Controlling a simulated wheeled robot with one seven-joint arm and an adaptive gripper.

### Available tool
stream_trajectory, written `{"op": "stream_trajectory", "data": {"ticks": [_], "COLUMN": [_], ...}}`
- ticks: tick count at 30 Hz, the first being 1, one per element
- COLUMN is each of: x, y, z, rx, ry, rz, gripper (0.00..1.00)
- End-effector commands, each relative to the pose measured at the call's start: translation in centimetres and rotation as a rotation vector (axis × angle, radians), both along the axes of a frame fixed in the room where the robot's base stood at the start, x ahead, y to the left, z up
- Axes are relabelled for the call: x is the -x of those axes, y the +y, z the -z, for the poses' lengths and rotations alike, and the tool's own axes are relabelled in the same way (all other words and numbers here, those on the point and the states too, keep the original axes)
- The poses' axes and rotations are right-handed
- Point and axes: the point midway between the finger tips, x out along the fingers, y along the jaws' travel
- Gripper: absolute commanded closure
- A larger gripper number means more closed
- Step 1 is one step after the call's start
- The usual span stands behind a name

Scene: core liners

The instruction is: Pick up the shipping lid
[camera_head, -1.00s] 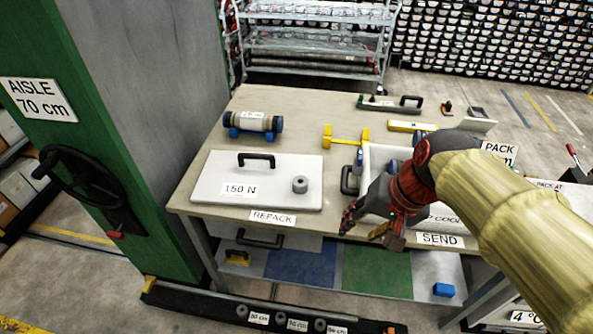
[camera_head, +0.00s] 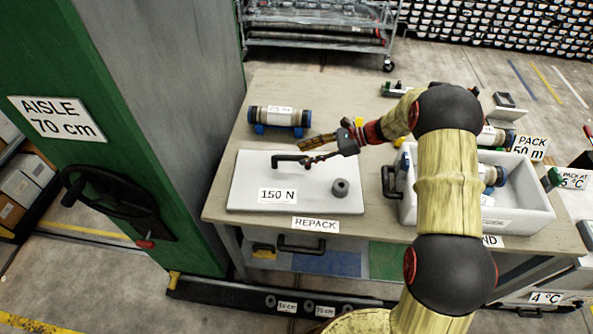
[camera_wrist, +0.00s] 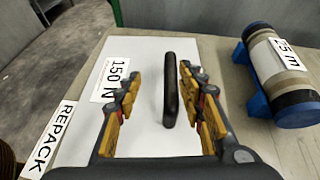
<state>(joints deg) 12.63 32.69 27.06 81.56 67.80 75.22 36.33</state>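The shipping lid (camera_head: 243,182) is a flat white panel labelled 150 N, lying on the table behind the REPACK label. Its black bar handle (camera_head: 288,160) stands up near its far edge. My gripper (camera_head: 312,148) is over the far part of the lid, at the handle. In the wrist view, my gripper (camera_wrist: 161,66) is open, with one yellow-padded finger on each side of the handle (camera_wrist: 172,90). Gaps show between the handle and both fingers. The lid (camera_wrist: 150,125) fills the space below. I cannot tell exactly how far down the fingertips reach.
A core tube labelled 25 m (camera_head: 279,117) rests on blue cradles behind the lid. An open white box (camera_head: 520,218) stands to the right, partly hidden by my arm. A green pillar (camera_head: 130,200) with a handwheel is left.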

Motion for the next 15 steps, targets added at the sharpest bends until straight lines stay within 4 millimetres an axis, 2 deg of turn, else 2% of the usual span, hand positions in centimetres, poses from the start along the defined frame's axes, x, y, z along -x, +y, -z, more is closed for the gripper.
{"op": "stream_trajectory", "data": {"ticks": [3,6,15], "x": [-1.1,-1.3,-1.3], "y": [-0.3,-0.3,0.4], "z": [1.7,3.1,4.5], "rx": [-0.053,-0.058,-0.056], "ry": [0.051,0.053,0.052], "rz": [0.048,0.054,0.050], "gripper": [0.61,0.61,0.61]}}
